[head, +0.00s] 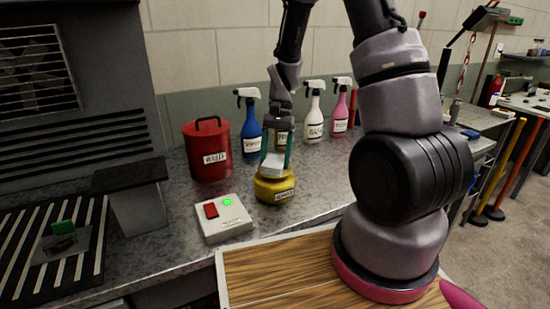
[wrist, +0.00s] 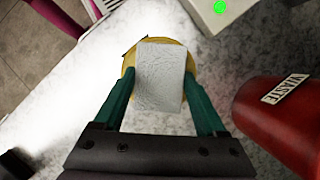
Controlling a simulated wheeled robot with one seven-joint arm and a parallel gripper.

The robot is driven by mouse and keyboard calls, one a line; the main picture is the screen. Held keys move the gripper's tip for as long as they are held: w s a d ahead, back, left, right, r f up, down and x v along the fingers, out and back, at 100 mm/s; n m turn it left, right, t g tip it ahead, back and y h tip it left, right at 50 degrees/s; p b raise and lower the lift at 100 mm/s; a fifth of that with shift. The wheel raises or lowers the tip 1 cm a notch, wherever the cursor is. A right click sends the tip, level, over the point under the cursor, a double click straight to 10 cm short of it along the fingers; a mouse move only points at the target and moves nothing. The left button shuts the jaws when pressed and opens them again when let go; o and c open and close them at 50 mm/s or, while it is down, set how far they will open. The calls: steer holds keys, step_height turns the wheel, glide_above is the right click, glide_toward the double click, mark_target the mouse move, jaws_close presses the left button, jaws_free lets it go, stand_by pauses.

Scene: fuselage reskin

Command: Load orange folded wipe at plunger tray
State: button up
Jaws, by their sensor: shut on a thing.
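My gripper (head: 276,158) is shut on a pale grey-white folded wipe (head: 271,166). In the wrist view the wipe (wrist: 160,75) lies flat between the two green fingers of my gripper (wrist: 159,80). The wipe looks white, and I see no orange one. Directly below it is a yellow, round, labelled plunger can (head: 275,190); its yellow rim (wrist: 129,63) shows around the wipe in the wrist view. The wipe hides most of the can's top tray, so I cannot tell whether they touch.
A red waste can (head: 208,155) stands left of the yellow can. A blue spray bottle (head: 249,130), a white one (head: 314,120) and a pink one (head: 340,115) stand behind. A switch box (head: 224,220) with a lit green button sits in front. The grey counter (head: 325,185) is clear to the right.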

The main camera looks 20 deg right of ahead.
mark_target(275, 160)
steer(key=shift+r, duration=3.5)
steer(key=shift+s, duration=0.1)
